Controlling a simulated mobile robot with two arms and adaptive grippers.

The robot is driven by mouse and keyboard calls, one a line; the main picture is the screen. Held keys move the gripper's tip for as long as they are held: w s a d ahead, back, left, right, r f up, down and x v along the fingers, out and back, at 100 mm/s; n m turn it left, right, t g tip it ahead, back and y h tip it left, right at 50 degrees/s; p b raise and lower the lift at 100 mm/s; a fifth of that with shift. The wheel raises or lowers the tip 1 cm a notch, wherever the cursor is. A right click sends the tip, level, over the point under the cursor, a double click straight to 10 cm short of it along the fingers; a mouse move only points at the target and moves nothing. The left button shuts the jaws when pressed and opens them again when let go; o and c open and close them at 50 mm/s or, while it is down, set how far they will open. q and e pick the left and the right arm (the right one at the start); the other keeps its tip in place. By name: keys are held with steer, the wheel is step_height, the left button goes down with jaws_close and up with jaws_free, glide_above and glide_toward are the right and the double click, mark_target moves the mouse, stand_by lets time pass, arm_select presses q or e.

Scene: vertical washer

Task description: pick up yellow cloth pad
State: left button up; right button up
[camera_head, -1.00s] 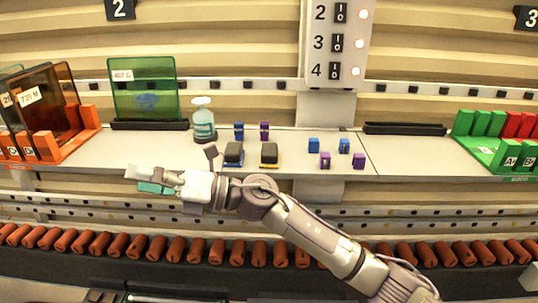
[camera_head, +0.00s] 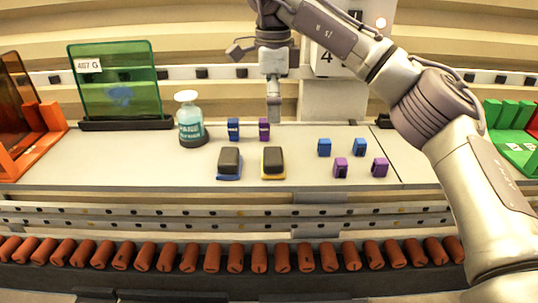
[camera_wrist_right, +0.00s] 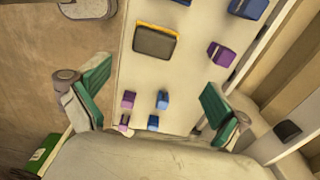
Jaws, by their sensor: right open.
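The yellow cloth pad (camera_head: 273,163) has a dark top and a yellow edge. It lies flat on the light counter, right of a similar pad with a blue edge (camera_head: 229,163). In the right wrist view the yellow pad (camera_wrist_right: 155,42) lies beyond the fingertips. My right gripper (camera_head: 274,112) hangs above the counter, behind the yellow pad in the head view, and does not touch it. Its green-padded fingers (camera_wrist_right: 155,98) are spread wide with nothing between them. My left gripper is not in view.
Small blue (camera_head: 233,129) and purple (camera_head: 264,129) blocks stand behind the pads. More blue (camera_head: 324,147) and purple (camera_head: 340,167) blocks stand to the right. The counter in front of the pads is clear.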

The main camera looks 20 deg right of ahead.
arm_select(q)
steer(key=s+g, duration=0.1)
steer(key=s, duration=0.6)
arm_select(e)
glide_above(273, 154)
steer(key=f, duration=0.2)
steer(key=f+p, duration=0.1)
steer(key=f, duration=0.1)
steer(key=shift+s+d+f, duration=0.1)
steer(key=shift+s+f, duration=0.1)
steer(key=shift+f, duration=0.1)
steer(key=shift+w+f, duration=0.25)
steer(key=shift+f, duration=0.25)
steer(key=shift+w+f, duration=0.2)
steer(key=shift+f, duration=0.25)
steer(key=shift+s+f+p, duration=0.2)
steer(key=shift+f+p, duration=0.45)
step_height(273, 154, down, 3)
steer(key=shift+s+f+p, duration=0.1)
steer(key=shift+f+p, duration=0.1)
steer(key=shift+p, duration=0.55)
steer(key=shift+f, duration=0.25)
steer(key=c, duration=1.1)
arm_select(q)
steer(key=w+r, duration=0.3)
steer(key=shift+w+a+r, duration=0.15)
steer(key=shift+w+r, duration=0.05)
